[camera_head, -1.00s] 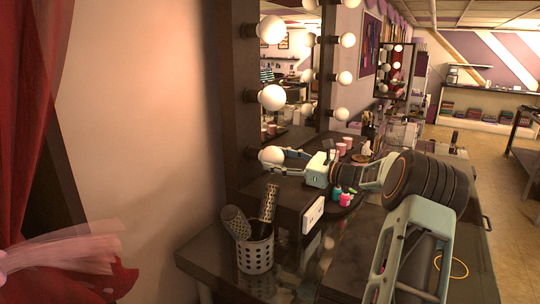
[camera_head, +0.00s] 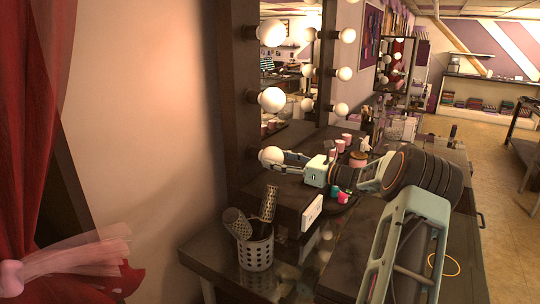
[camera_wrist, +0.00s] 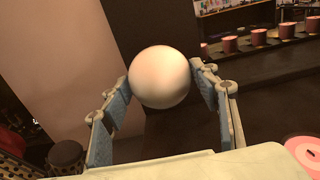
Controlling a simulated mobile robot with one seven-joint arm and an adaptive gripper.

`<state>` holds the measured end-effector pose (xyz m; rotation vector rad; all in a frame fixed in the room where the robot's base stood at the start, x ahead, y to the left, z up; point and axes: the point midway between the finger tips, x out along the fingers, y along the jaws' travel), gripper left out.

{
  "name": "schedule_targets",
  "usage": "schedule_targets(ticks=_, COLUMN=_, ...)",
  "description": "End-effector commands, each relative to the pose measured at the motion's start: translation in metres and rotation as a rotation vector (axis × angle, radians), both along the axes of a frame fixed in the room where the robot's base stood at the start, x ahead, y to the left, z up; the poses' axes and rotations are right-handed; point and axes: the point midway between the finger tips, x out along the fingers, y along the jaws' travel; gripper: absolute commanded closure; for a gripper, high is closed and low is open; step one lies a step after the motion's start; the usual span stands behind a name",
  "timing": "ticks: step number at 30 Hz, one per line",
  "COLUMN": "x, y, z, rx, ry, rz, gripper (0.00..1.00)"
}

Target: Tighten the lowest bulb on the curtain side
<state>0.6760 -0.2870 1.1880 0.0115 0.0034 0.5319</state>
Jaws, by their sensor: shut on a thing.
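The lowest bulb on the curtain side is a round white globe (camera_head: 271,156) at the bottom of the dark mirror frame's left post. My gripper (camera_head: 284,157) reaches it from the right with its two fingers. In the wrist view the bulb (camera_wrist: 160,77) sits between the fingertips of my gripper (camera_wrist: 162,80), one on each side, and they are shut on it. The bulb's socket is hidden behind the globe in the wrist view. Two more lit bulbs, the middle one (camera_head: 271,100) and the upper one (camera_head: 271,32), are above it on the same post.
A red curtain (camera_head: 30,130) hangs at the far left. A perforated cup (camera_head: 256,250) with brushes stands on the dark counter (camera_head: 205,252) below my gripper. A white card (camera_head: 312,213) and small bottles (camera_head: 340,194) are near my arm. The mirror (camera_head: 290,100) shows reflections.

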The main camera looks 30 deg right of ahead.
Motion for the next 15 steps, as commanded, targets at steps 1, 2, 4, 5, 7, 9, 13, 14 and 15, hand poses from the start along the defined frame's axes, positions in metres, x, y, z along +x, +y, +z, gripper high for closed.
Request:
schedule_targets(ticks=1, x=0.0007, y=-0.0009, z=0.005, rx=0.011, ry=0.002, rz=-0.003, gripper=0.76)
schedule_targets(ticks=2, x=0.0006, y=-0.001, z=0.005, rx=0.018, ry=0.006, rz=-0.003, gripper=0.76)
schedule_targets(ticks=4, x=0.0007, y=-0.0009, z=0.0047, rx=0.031, ry=0.014, rz=-0.003, gripper=0.76)
schedule_targets(ticks=5, x=0.0007, y=-0.0009, z=0.0045, rx=0.036, ry=0.017, rz=-0.003, gripper=0.76)
schedule_targets(ticks=7, x=0.0007, y=-0.0009, z=0.0038, rx=0.047, ry=0.023, rz=-0.003, gripper=0.76)
schedule_targets(ticks=9, x=0.0006, y=-0.001, z=0.0031, rx=0.053, ry=0.027, rz=-0.003, gripper=0.76)
schedule_targets(ticks=13, x=0.0006, y=-0.001, z=0.0023, rx=0.055, ry=0.028, rz=-0.003, gripper=0.76)
schedule_targets(ticks=14, x=0.0006, y=-0.001, z=0.0022, rx=0.054, ry=0.027, rz=-0.003, gripper=0.76)
schedule_targets(ticks=15, x=0.0006, y=-0.001, z=0.0022, rx=0.054, ry=0.027, rz=-0.003, gripper=0.76)
